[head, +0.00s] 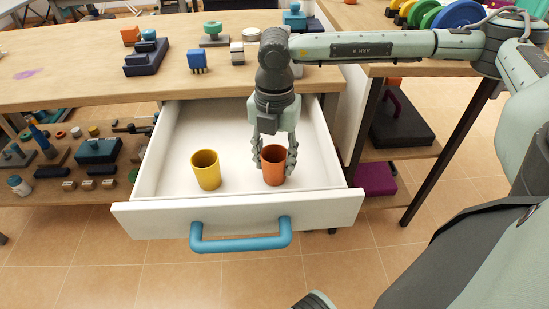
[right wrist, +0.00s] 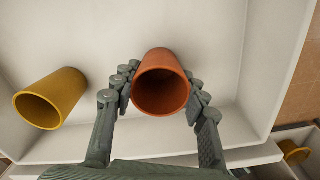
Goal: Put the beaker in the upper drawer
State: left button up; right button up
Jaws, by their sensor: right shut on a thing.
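The upper drawer (head: 237,221) is white with a blue handle (head: 240,242) and is pulled open under the tabletop. My right gripper (head: 274,160) reaches down into it and is shut on an orange beaker (head: 273,174), with a finger on either side. The beaker is upright in the drawer's right half; I cannot tell whether its base touches the floor. In the right wrist view the orange beaker (right wrist: 161,85) sits between the fingertips. A yellow beaker (head: 206,172) stands apart to its left, also in the wrist view (right wrist: 52,98). My left gripper is out of view.
The wooden tabletop (head: 80,85) above the drawer holds several small coloured items. A lower shelf (head: 75,190) at left carries tools and small parts. A dark box (head: 402,128) sits on a shelf at right. The drawer floor between the beakers is clear.

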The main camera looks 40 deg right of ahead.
jog(key=shift+f, duration=0.1)
jog(key=o, duration=1)
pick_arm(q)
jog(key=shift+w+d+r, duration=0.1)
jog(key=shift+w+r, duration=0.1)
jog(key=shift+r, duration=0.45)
pick_arm(e)
jog(key=shift+o, duration=0.2)
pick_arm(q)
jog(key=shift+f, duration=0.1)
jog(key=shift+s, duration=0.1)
pick_arm(e)
jog(key=shift+r, duration=0.35)
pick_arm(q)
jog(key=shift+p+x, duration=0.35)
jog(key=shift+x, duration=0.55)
pick_arm(e)
notch_tip(320, 180, up, 12)
jog(key=shift+f, duration=0.15)
